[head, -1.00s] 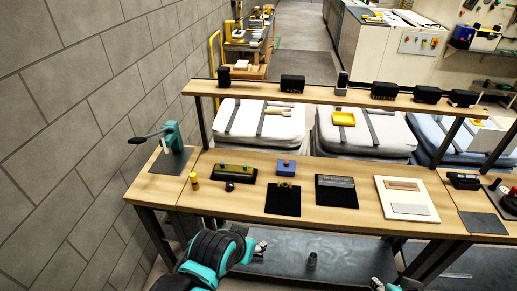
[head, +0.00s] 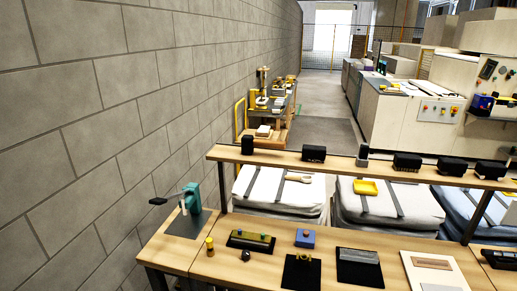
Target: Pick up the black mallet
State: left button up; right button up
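I cannot make out a black mallet for certain in the head view. A wooden-coloured, long-handled tool (head: 298,178) lies on a white covered stack behind the shelf. A small dark round object (head: 245,256) sits on the workbench, too small to identify. Neither of my grippers is in view now.
The wooden workbench (head: 205,262) holds a teal lever press (head: 193,198), a yellow-topped cylinder (head: 209,246), a blue block (head: 305,238) and dark plates. A raised shelf (head: 335,165) carries several black items. A block wall (head: 150,110) closes the left side.

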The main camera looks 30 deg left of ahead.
aim_at(248, 142)
jog(key=i+j+u, duration=0.15)
jog(key=i+j, duration=0.15)
jog(key=j, duration=0.25)
jog(key=i+j+u, duration=0.15)
jog(key=i+j, duration=0.15)
jog(key=j, duration=0.2)
jog(key=i+j+u, duration=0.15)
jog(key=i+j, duration=0.15)
jog(key=j, duration=0.2)
